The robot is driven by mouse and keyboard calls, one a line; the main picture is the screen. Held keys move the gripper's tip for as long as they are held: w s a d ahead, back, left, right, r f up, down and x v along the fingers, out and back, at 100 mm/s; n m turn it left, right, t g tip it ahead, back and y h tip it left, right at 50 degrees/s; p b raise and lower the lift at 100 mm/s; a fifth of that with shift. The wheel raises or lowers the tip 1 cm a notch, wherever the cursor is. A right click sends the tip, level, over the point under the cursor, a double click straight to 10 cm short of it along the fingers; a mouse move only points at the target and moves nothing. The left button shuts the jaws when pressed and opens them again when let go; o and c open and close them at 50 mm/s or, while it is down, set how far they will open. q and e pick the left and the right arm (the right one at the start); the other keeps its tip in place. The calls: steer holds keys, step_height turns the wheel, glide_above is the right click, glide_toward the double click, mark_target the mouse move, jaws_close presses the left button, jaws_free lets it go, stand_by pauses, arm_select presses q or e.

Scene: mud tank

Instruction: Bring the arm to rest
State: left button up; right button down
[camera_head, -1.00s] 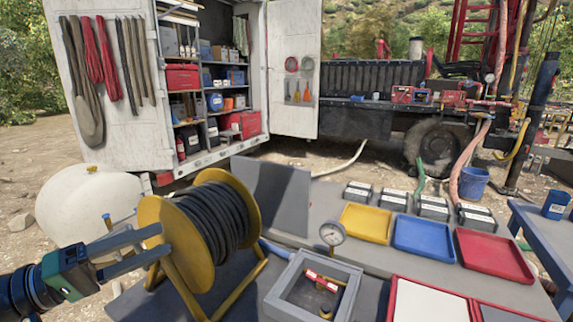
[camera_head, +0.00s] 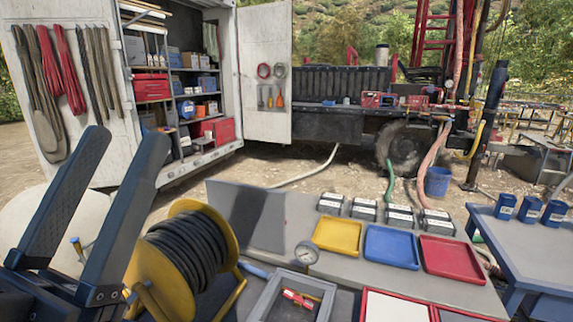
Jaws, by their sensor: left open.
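My left gripper (camera_head: 122,150) is at the lower left of the head view, close to the camera. Its two dark fingers point up and stand apart, with nothing between them. It is raised in front of the open truck cabinet (camera_head: 190,90) and left of the yellow hose reel (camera_head: 150,285), which it partly covers. My right gripper does not show.
A grey bench (camera_head: 260,222) holds yellow (camera_head: 338,236), blue (camera_head: 391,246) and red (camera_head: 452,258) trays, a pressure gauge (camera_head: 307,253) and a grey frame (camera_head: 262,303). A blue table (camera_head: 520,250) with several blue containers stands at the right. A white tank is behind my gripper.

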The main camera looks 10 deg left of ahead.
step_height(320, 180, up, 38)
steer(key=p, duration=3.8)
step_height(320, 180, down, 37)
steer(key=b, duration=3.6)
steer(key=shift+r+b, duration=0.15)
steer(key=shift+b, duration=0.25)
